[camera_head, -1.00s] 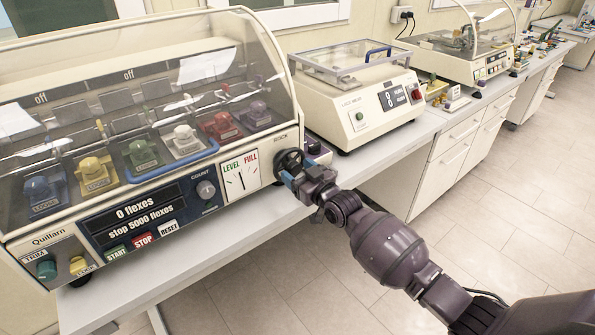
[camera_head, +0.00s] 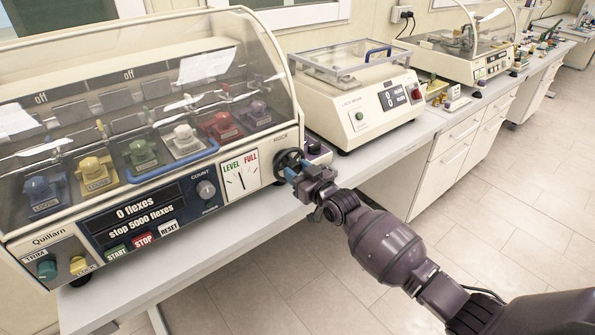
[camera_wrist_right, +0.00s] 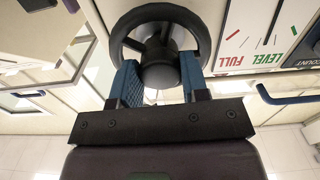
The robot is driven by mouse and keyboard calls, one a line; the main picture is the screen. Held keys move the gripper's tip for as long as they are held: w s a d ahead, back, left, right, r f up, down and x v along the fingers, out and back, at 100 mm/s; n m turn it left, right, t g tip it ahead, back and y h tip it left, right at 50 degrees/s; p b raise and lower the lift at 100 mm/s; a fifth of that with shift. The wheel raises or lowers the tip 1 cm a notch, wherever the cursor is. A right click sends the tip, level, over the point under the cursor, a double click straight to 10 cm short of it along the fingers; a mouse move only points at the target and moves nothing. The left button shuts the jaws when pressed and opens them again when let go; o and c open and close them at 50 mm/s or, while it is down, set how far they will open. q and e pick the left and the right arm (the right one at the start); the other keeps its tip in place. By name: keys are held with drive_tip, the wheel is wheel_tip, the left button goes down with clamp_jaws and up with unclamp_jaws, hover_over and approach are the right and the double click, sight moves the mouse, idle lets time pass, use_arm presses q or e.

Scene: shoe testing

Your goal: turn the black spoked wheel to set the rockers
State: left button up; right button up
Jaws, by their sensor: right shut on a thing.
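The black spoked wheel (camera_head: 289,160) sits on the right end of the cream flexing machine's front, beside the LEVEL/FULL gauge (camera_head: 239,176). It fills the top middle of the right wrist view (camera_wrist_right: 160,40). My right gripper (camera_head: 287,172) is at the wheel, with its blue fingers on either side of the dark hub in the right wrist view (camera_wrist_right: 160,78). It is shut on the wheel's hub. Several coloured rockers, such as the white one (camera_head: 184,138) and the red one (camera_head: 222,126), sit under the clear cover (camera_head: 150,75). My left gripper is not in view.
The display (camera_head: 138,211) reads 0 flexes, stop 5000 flexes. A small purple-topped box (camera_head: 316,150) stands just right of the wheel. A second cream machine (camera_head: 358,105) stands farther right on the bench. The floor in front is clear.

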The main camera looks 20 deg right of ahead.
drive_tip(key=m, duration=0.4)
drive_tip(key=shift+p, duration=0.35)
drive_tip(key=m, duration=0.7)
drive_tip(key=shift+m+b, duration=0.3)
drive_tip(key=shift+m, duration=1.9)
drive_tip(key=o, duration=0.9)
